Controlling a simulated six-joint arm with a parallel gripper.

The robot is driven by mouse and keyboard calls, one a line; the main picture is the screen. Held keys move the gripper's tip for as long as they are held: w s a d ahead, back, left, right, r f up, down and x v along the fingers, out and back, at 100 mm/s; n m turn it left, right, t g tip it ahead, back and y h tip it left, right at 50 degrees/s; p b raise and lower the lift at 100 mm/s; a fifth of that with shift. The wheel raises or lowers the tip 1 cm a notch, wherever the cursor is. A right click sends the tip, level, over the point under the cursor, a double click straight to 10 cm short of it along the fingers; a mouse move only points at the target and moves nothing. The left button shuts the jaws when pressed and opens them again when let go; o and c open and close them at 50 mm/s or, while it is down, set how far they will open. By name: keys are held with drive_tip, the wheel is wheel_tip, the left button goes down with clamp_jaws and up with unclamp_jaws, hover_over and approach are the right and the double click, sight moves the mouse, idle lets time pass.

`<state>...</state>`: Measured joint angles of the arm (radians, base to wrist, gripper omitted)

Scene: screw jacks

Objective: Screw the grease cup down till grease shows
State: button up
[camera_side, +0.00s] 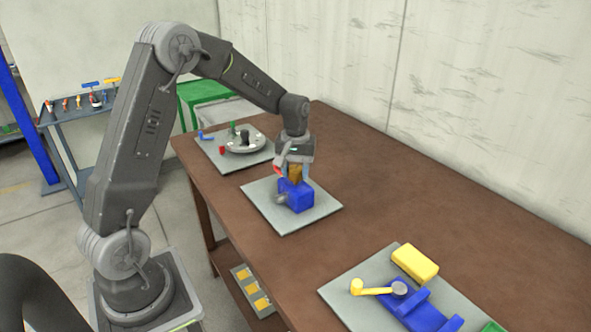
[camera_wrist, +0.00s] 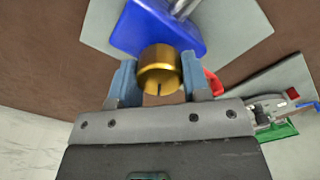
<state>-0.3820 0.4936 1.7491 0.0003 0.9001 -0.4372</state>
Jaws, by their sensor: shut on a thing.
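The brass grease cup (camera_wrist: 159,68) sits between my gripper's two blue-grey fingers in the wrist view, with a dark slot line on its near side. It shows in the side view (camera_side: 295,173) on top of the blue bearing block (camera_side: 300,197). The block, also in the wrist view (camera_wrist: 150,28), stands on a grey plate (camera_side: 262,203) with a grey shaft out of its side. My gripper (camera_wrist: 158,80) is shut on the cup from above. It also shows in the side view (camera_side: 294,168). The cup's thread and any grease are hidden from me.
A second plate at the back left holds a round grey flange (camera_side: 244,142) and small coloured parts. At the front right, another plate bears a blue vice-like part (camera_side: 425,312), a yellow crank (camera_side: 370,287) and a yellow block (camera_side: 414,262). The brown bench (camera_side: 400,200) is clear between.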

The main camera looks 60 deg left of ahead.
sight(296, 168)
drive_tip(key=shift+r+m, duration=0.2)
drive_tip(key=shift+m, duration=1.8)
drive_tip(key=o, duration=0.9)
drive_tip(key=shift+f, duration=0.1)
drive_tip(key=shift+o, duration=0.2)
wheel_tip(296, 168, up, 14)
